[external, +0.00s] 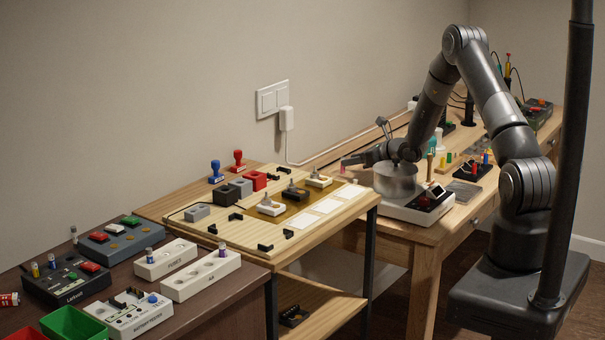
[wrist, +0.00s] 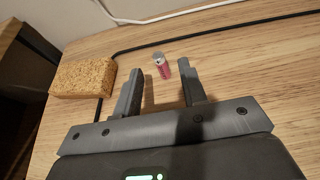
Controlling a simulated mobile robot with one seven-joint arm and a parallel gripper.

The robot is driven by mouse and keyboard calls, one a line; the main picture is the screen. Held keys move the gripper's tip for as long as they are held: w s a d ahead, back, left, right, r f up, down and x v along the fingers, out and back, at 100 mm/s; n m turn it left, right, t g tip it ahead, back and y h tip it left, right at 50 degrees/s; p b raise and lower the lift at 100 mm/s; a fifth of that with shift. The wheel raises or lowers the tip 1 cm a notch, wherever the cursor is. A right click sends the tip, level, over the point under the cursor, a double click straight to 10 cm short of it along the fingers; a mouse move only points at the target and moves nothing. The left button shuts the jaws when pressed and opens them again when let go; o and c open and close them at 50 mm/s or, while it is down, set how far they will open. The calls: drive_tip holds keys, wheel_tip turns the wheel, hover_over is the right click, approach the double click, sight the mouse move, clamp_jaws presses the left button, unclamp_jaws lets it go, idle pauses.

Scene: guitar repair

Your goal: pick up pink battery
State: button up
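The pink battery (wrist: 161,65) lies on the wooden tabletop in the wrist view. It is a small cylinder with a silver-grey end. My gripper (wrist: 163,75) is open, with one finger on each side of the battery's line. The battery sits between and slightly beyond the fingertips, with a visible gap on both sides. I cannot tell how high the fingers are above the table.
A tan sponge (wrist: 84,78) lies left of my gripper. A black cable (wrist: 215,34) runs behind the battery, with a white cable (wrist: 165,16) farther back. In the external view, a round metal pot (external: 395,182) stands close beside my gripper and wrist.

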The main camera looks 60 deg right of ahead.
drive_tip(key=shift+x, duration=1.5)
drive_tip(key=shift+c, duration=0.2)
clamp_jaws()
